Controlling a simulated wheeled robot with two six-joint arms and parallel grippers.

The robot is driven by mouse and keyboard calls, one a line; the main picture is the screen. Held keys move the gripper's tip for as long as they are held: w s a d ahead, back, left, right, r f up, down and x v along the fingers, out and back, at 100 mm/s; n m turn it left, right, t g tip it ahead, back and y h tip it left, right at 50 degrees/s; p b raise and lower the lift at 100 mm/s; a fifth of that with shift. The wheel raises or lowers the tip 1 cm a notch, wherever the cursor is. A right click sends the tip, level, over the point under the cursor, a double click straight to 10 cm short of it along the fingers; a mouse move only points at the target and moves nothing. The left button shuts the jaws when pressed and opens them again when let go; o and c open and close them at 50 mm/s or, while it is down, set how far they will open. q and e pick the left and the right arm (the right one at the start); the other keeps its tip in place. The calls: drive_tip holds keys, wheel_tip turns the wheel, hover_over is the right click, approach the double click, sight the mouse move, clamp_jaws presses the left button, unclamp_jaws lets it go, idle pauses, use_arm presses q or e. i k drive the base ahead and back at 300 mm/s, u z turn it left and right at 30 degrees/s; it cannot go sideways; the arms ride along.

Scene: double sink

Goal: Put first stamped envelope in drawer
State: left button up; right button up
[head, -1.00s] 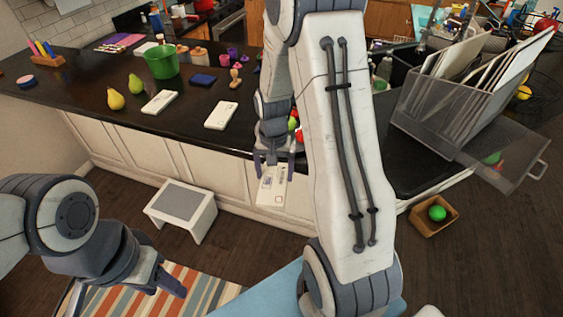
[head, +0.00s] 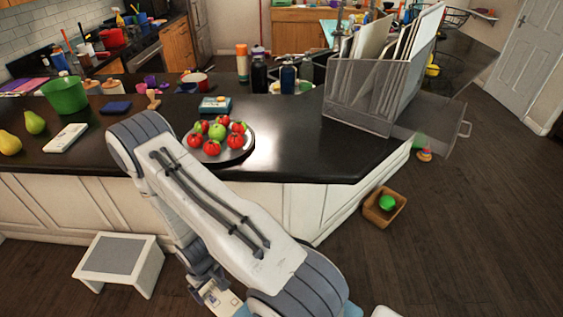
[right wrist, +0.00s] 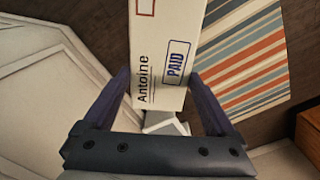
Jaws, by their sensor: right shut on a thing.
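My right gripper (right wrist: 160,82) is shut on a white envelope (right wrist: 165,30) with "Antoine" and a blue "PAID" stamp on it. In the head view the envelope (head: 222,301) shows low beside my arm, in front of the counter; part of it is hidden by the arm. A clear drawer (head: 438,132) stands pulled out on the right side of a transparent organizer (head: 362,98) at the counter's right end. Another white envelope (head: 65,138) lies on the counter at left. My left gripper is out of view.
A plate (head: 238,152) of tomatoes and green fruit sits near the counter's edge. A step stool (head: 120,258) stands on the floor at left. A wooden box (head: 376,213) with a green ball is on the floor below the drawer.

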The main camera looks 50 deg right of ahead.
sight(435, 114)
drive_tip(key=u, duration=1.5)
drive_tip(key=k, duration=1.95)
drive_tip(key=z, duration=1.6)
